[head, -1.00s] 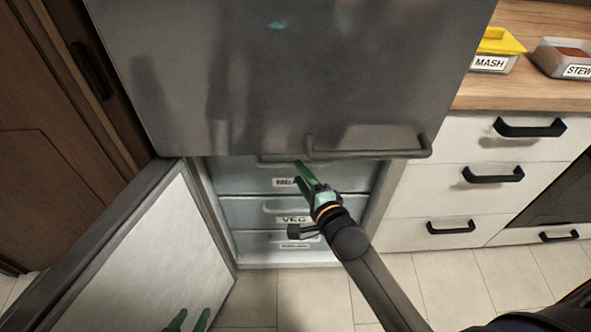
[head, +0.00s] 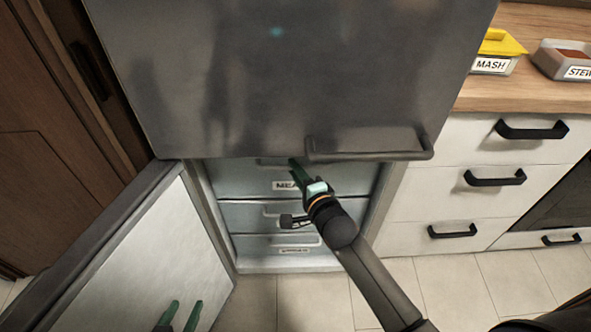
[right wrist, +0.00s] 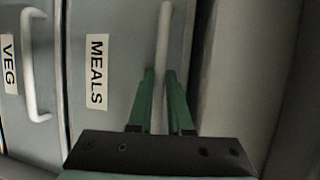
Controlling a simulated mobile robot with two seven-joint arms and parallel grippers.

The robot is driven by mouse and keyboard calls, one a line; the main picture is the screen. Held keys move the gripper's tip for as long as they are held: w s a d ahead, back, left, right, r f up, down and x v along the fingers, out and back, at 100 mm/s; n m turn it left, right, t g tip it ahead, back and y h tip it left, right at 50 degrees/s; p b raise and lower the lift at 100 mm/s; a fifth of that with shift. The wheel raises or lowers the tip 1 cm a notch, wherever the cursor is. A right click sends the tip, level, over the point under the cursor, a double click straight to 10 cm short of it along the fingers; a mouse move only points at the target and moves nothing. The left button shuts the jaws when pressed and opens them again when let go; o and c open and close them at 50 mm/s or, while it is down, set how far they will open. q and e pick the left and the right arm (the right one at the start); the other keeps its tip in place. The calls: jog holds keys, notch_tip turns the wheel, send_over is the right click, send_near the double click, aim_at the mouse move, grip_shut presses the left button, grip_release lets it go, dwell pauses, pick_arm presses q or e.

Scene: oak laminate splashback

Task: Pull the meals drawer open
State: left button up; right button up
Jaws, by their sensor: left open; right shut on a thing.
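The meals drawer (head: 240,177) is the top one of the drawers in the open lower compartment, with its label partly behind my right gripper in the head view. In the right wrist view the MEALS label (right wrist: 97,72) stands beside a pale bar handle (right wrist: 164,50). My right gripper (head: 295,165) is shut on that handle; its green fingers (right wrist: 161,85) lie on both sides of the bar. My left gripper (head: 181,308) is open and empty at the bottom of the head view, in front of the open lower door.
The veg drawer (right wrist: 25,110) is directly below the meals drawer, with another drawer under it. The open lower door (head: 150,245) stands to the left. The closed upper door (head: 270,80) overhangs the drawers. White kitchen drawers (head: 450,205) are on the right.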

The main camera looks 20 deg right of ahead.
grip_shut()
dwell(0.6)
dwell(0.4)
